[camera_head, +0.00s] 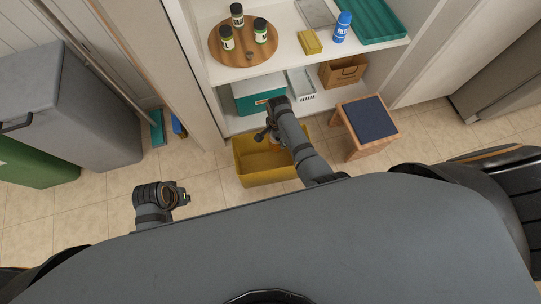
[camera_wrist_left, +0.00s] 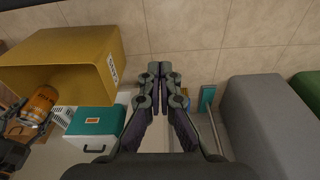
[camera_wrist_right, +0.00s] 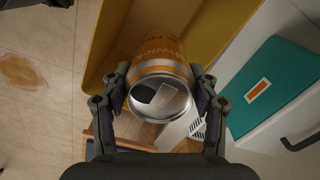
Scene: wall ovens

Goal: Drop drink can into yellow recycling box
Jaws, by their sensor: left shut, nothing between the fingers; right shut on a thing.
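The orange and silver drink can (camera_wrist_right: 160,62) is between the fingers of my right gripper (camera_wrist_right: 160,95), which is shut on it. The can also shows in the left wrist view (camera_wrist_left: 41,102), at the box's open side. The yellow recycling box (camera_head: 252,172) stands on the floor below my right arm in the head view. My right gripper (camera_head: 266,134) is over the box's far edge there, and the can cannot be made out. My left gripper (camera_wrist_left: 161,70) is shut and empty, off to the left of the box in the head view.
A shelf unit (camera_head: 290,75) stands behind the box, with a teal case (camera_head: 257,94) on its low shelf. A wooden stool (camera_head: 367,120) with a dark seat is to the right. Grey (camera_head: 75,110) and green (camera_head: 35,165) bins stand at the left.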

